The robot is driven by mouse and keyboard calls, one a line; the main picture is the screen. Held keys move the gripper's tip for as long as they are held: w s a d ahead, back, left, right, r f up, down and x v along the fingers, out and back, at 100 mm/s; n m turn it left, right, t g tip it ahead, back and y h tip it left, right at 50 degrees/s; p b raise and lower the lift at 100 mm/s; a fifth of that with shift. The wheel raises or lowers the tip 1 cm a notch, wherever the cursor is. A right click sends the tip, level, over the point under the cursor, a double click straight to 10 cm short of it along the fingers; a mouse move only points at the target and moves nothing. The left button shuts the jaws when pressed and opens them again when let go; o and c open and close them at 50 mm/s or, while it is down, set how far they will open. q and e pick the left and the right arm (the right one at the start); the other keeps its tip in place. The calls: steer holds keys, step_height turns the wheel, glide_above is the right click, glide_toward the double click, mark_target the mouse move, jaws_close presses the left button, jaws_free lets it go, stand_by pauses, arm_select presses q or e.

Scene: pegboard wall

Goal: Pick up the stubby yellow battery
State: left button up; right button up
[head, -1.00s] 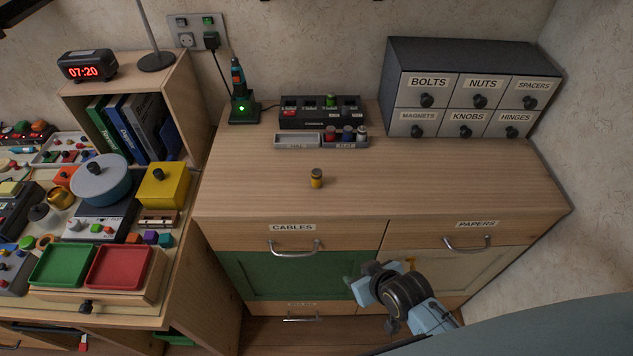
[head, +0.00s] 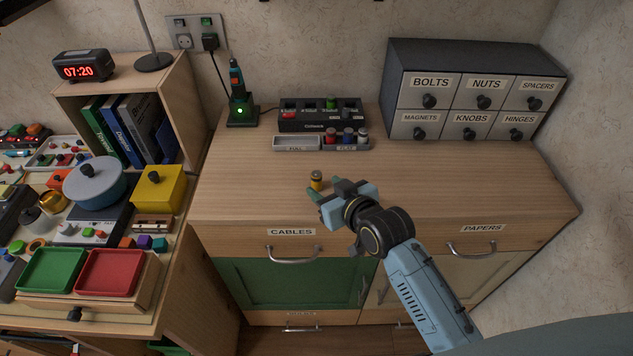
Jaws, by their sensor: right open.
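The stubby yellow battery (head: 316,181) stands upright on the wooden cabinet top, a yellow cylinder with a darker end. My right gripper (head: 322,193) is open just in front of the battery, its fingers pointing toward it from the right and near side. The fingertips look close to the battery's lower part; I cannot tell whether they touch or flank it. My left gripper is not in view.
A grey drawer unit (head: 470,90) stands at the back right. The cabinet top (head: 480,190) is clear to the right. A cluttered desk (head: 172,285) is at left.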

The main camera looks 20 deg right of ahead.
mark_target(319, 183)
steer(key=b+x, duration=0.1)
steer(key=x, duration=0.4)
steer(key=shift+w+f, duration=0.25)
steer(key=shift+w, duration=0.05)
jaws_close()
